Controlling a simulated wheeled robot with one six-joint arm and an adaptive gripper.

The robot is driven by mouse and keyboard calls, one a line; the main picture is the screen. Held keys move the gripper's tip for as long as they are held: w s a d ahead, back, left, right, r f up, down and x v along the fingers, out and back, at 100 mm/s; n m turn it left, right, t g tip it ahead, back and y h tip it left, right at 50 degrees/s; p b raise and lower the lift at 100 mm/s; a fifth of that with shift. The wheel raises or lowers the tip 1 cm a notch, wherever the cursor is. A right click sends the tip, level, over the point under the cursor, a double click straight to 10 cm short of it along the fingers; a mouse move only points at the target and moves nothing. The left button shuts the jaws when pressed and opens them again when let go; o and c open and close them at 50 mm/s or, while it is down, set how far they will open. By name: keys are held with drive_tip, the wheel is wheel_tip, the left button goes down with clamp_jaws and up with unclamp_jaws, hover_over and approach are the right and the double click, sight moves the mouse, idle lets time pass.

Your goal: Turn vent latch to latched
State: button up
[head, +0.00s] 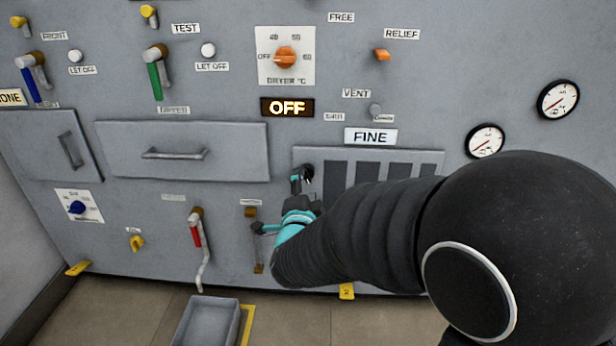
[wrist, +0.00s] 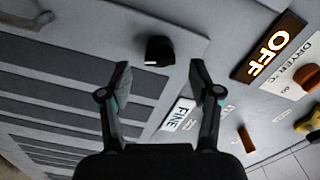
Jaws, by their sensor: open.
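A black round latch knob (wrist: 160,51) with a white mark on its edge sits at a corner of the grey louvred vent panel (wrist: 75,62). In the head view the knob (head: 307,172) shows dark at the upper left of the louvred panel (head: 425,158), partly hidden by my gripper. My gripper (wrist: 160,78) is open and empty, with the knob beyond and between its fingertips in the wrist view. In the head view my gripper (head: 301,182) is in front of the panel's upper left corner. Contact with the knob does not show.
A lit FINE sign (head: 370,137) and a lit OFF sign (head: 287,107) are above the panel. A red-handled lever (head: 195,232) is at left. A grey bin (head: 207,322) stands on the floor.

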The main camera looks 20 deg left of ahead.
sight(305, 178)
drive_tip(key=shift+x, duration=2)
drive_tip(key=c, duration=1.1)
